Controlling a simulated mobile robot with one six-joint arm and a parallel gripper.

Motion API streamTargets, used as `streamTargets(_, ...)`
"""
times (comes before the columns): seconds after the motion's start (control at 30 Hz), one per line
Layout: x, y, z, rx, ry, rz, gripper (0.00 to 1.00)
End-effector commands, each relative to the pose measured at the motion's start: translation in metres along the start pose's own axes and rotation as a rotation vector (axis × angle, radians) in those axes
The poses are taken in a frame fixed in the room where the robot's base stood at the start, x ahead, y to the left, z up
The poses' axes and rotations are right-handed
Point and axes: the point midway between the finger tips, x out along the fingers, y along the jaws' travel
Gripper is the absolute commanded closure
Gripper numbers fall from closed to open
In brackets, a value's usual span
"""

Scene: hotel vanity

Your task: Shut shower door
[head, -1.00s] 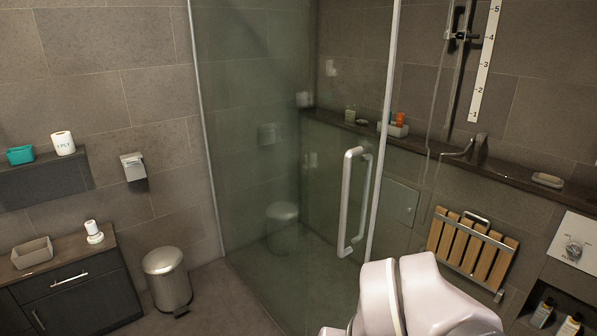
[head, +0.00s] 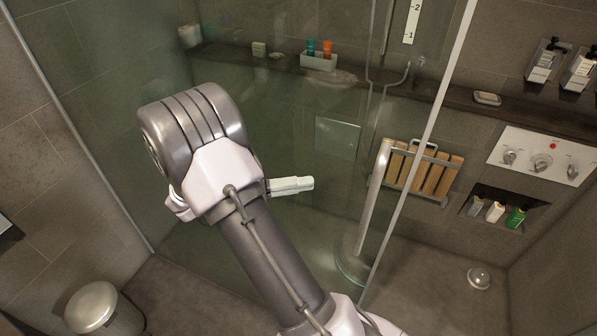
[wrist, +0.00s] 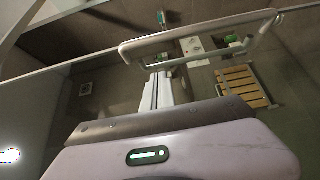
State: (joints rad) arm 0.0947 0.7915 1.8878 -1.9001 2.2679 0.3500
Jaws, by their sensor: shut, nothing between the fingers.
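The shower door (head: 290,90) is a large clear greenish glass panel with a pale metal free edge (head: 428,140). Open space shows to the right of that edge. A long white vertical handle (head: 376,190) stands on the glass near the edge; its lower end curves back to the glass. My gripper (head: 308,184) is in front of the glass, left of the handle, and points right toward it. Its white fingers are shut and empty. In the wrist view the handle (wrist: 200,29) crosses above the shut fingers (wrist: 160,82); I cannot tell whether they touch it.
Behind the glass are a ledge with bottles (head: 319,60) and a folded slatted seat (head: 424,172). A control panel (head: 541,155) and a niche with bottles (head: 497,210) are at right. A metal bin (head: 92,306) stands lower left. A round floor fitting (head: 479,278) lies at lower right.

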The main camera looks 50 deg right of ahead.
Motion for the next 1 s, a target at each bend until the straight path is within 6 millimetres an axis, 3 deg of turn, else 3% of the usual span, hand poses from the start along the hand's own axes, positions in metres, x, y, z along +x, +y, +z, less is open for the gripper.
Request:
streamTargets(0.4, 0.088, -0.002, 0.005, -0.004, -0.002, -0.002, 1.00)
streamTargets(0.63, 0.108, -0.002, 0.026, -0.004, 0.000, -0.002, 1.00)
streamTargets(1.0, 0.111, -0.001, 0.029, -0.003, 0.000, -0.003, 1.00)
